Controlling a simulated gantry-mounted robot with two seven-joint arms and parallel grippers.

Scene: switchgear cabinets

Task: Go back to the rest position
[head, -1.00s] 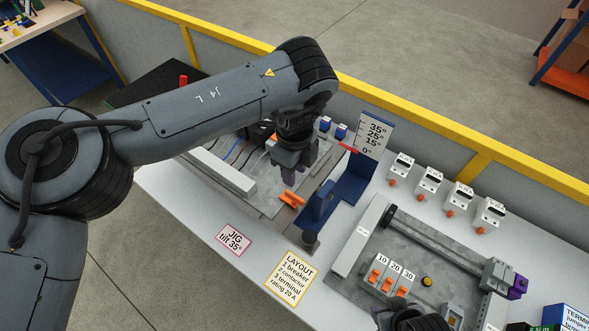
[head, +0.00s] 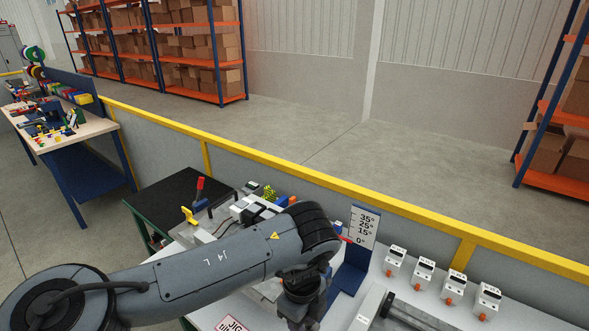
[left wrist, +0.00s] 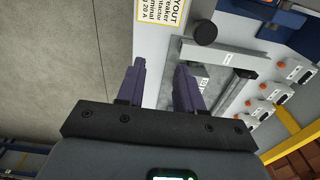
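My left arm (head: 215,271) reaches in from the lower left of the head view, over the white bench. Its wrist (head: 302,295) points down at the bottom edge, and its fingertips are cut off there. In the left wrist view the left gripper (left wrist: 158,75) shows two purple fingers standing apart with nothing between them. The gripper is open and clear of the bench things seen beyond it. My right gripper is not in view.
The blue jig with its angle scale (head: 363,226) stands just right of my left wrist. Several white breakers (head: 423,272) line the bench's back. A yellow rail (head: 330,186) runs behind. In the left wrist view, a black knob (left wrist: 206,33) and layout card (left wrist: 162,12) lie beyond the fingers.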

